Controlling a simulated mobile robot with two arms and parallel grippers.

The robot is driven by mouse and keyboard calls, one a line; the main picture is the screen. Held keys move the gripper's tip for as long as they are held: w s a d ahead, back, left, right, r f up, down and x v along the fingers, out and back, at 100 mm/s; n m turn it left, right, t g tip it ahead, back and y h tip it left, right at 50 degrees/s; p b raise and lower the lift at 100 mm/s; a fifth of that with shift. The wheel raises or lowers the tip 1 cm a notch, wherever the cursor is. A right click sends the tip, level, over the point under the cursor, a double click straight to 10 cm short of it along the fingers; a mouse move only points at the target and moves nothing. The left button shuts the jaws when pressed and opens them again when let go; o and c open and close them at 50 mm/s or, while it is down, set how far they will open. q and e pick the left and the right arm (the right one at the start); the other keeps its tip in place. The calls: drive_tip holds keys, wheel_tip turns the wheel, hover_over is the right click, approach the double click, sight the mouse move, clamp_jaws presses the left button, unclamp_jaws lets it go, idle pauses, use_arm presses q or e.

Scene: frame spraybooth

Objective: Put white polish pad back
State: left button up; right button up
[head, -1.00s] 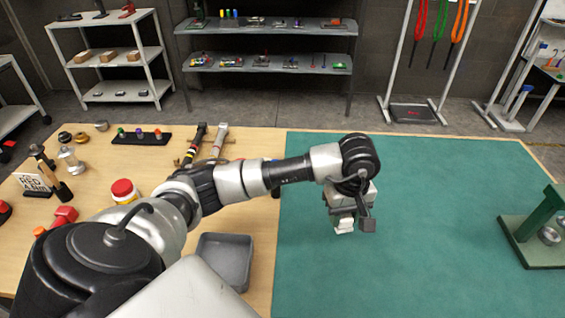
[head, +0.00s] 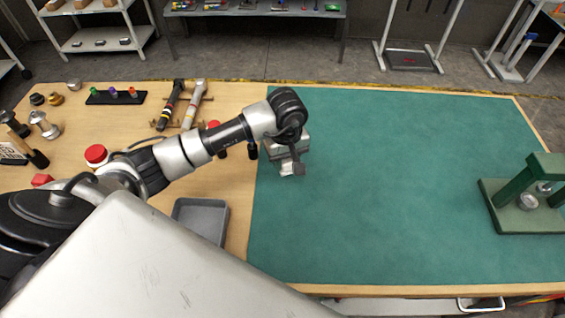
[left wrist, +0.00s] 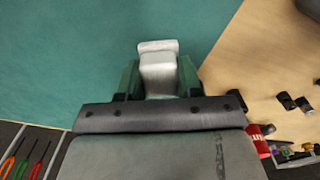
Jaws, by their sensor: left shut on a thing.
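My left gripper (head: 291,166) is above the left part of the green mat, pointing down. It is shut on a pale white block-like thing, which I take to be the white polish pad (left wrist: 158,66). In the left wrist view the pad sits between the two dark green fingers and sticks out past their tips. In the head view only a small pale part of it shows below the gripper. It looks clear of the mat, but the exact height is hard to tell. My right gripper is not in view.
A grey tray (head: 201,219) lies on the wooden table left of the green mat (head: 390,200). A green press (head: 525,198) stands at the right. The mat's middle is clear.

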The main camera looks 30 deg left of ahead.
sight(283, 168)
use_arm(q)
drive_tip(key=shift+w+a+f, duration=0.1)
drive_tip(key=shift+a+f, duration=0.35)
wheel_tip(283, 168, down, 3)
drive_tip(key=shift+f+p, duration=0.1)
drive_tip(key=shift+p, duration=0.65)
drive_tip(key=shift+f, duration=0.25)
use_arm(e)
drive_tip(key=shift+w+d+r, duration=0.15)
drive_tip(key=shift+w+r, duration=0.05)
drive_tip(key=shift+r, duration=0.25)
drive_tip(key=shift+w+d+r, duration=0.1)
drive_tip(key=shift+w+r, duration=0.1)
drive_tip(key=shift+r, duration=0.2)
use_arm(q)
drive_tip(key=shift+f, duration=0.1)
drive_tip(key=shift+f, duration=0.15)
drive_tip(key=o, duration=0.9)
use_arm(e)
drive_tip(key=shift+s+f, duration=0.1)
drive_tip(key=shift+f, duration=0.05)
use_arm(q)
drive_tip(key=shift+r, duration=0.2)
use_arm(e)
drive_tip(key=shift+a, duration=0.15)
